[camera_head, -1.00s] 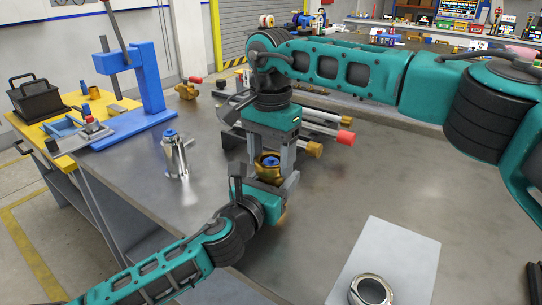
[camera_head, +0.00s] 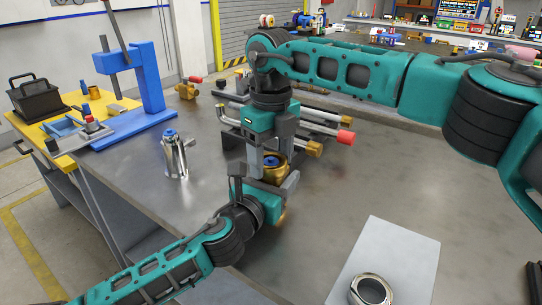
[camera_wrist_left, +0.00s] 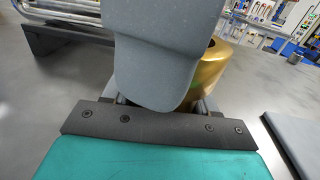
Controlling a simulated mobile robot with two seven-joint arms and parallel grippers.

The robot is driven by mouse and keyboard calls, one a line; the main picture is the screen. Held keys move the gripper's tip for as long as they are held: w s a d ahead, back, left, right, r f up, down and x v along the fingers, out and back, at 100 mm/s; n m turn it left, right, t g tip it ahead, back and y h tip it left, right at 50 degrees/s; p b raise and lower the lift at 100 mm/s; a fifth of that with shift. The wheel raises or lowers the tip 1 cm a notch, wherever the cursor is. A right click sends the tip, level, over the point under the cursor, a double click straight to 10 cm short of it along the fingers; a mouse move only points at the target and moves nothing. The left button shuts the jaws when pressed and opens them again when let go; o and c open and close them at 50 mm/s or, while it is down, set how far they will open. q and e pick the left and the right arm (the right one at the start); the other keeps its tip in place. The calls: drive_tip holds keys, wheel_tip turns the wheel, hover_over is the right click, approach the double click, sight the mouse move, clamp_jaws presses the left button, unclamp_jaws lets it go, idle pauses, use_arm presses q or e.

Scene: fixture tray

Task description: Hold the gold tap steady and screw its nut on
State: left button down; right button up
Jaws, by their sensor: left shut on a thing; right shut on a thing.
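The gold tap (camera_head: 274,174) stands upright over the grey bench, with a blue part showing at its top. My left gripper (camera_head: 272,185) comes from below left and is shut around the tap's body. In the left wrist view the tap (camera_wrist_left: 211,66) shows gold behind a grey finger that hides much of it. My right gripper (camera_head: 270,152) points down from above, shut at the tap's top on the gold nut. The fingers largely hide the nut, so I cannot tell how far down it sits.
A chrome tap (camera_head: 174,157) stands at left on the bench. A large silver hex nut (camera_head: 370,290) lies on a pale sheet (camera_head: 397,250) at front right. Pipes with gold and red ends (camera_head: 345,137) lie behind the grippers. The bench middle right is clear.

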drive_tip(key=m, duration=0.7)
drive_tip(key=o, duration=1.2)
drive_tip(key=shift+o, duration=0.2)
drive_tip(key=shift+r, duration=0.15)
wheel_tip(320, 180, up, 12)
use_arm(q)
drive_tip(key=shift+c, duration=1.2)
unclamp_jaws()
